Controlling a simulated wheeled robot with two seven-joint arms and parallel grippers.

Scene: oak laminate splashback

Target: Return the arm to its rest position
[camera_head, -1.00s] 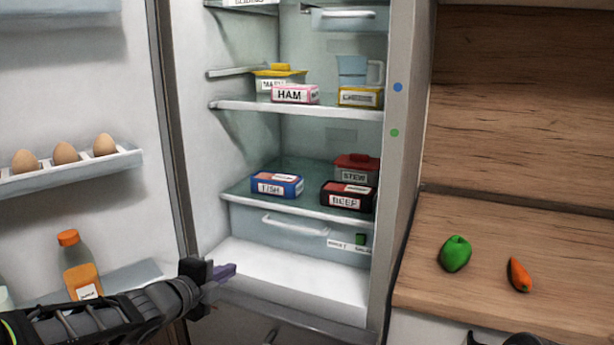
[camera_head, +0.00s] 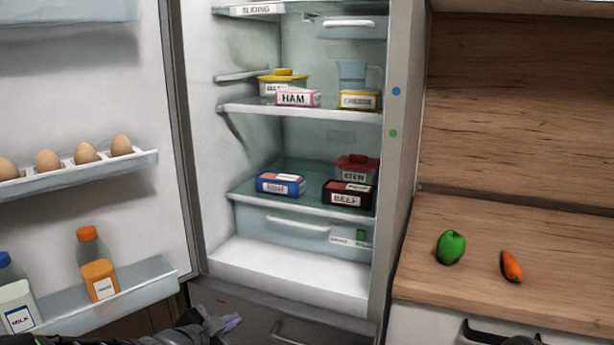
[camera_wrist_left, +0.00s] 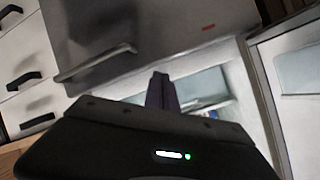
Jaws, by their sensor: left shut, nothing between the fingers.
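My left gripper (camera_head: 230,322) is low in the head view, in front of the drawer front under the open fridge compartment. Its purple fingers are shut and empty. In the left wrist view the closed fingers (camera_wrist_left: 161,92) point toward the lower drawer front (camera_wrist_left: 110,40) and its handle. The left arm runs in from the bottom left, below the open fridge door.
The fridge door (camera_head: 90,215) stands open at left, with eggs (camera_head: 86,153), a juice bottle (camera_head: 97,265) and a milk bottle (camera_head: 17,295). Labelled boxes fill the shelves.

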